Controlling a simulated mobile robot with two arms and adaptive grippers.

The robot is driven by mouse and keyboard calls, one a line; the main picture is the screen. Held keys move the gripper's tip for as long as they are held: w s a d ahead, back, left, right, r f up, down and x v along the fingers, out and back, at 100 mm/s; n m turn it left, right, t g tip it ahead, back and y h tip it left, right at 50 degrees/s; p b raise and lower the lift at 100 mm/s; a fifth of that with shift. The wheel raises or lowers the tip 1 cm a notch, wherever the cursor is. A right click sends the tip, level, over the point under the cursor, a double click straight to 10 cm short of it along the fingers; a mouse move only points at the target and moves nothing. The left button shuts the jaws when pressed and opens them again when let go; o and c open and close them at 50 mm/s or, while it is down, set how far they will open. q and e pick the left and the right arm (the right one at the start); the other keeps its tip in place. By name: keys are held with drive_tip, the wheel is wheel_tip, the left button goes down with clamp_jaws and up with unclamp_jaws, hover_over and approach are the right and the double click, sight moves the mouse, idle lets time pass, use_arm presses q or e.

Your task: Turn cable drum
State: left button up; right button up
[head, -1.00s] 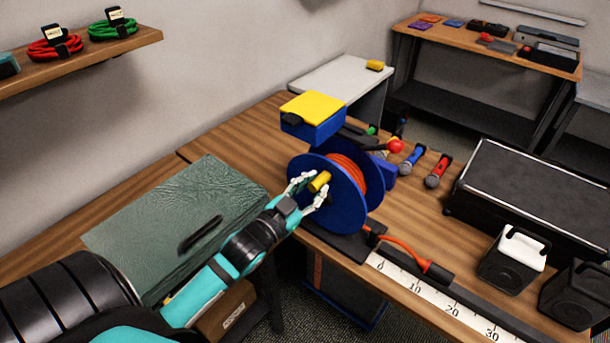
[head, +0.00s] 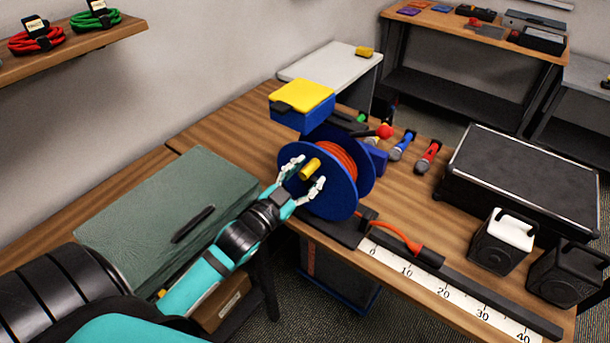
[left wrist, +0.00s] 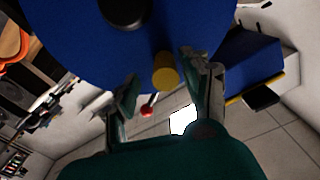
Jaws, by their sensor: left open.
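The blue cable drum (head: 337,193) stands upright on the bench with orange cable (head: 342,160) wound on it. A yellow handle (head: 311,169) sticks out from its near face. My left gripper (head: 305,178) is open at this face, with its fingers on either side of the handle. In the left wrist view the yellow handle (left wrist: 165,72) lies between the open fingers (left wrist: 165,95), with the blue drum face (left wrist: 80,40) behind it. I cannot tell whether a finger touches the handle. My right gripper is not in view.
The orange cable end runs to a black guide beside a white ruler (head: 440,290) on the bench's front edge. A blue box with a yellow lid (head: 302,95) stands behind the drum.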

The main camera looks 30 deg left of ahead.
use_arm(q)
drive_tip(key=shift+s+f, duration=0.15)
drive_tip(key=shift+s, duration=0.3)
drive_tip(key=s+a, duration=0.1)
drive_tip(key=s, duration=1)
drive_tip(key=shift+c, duration=0.4)
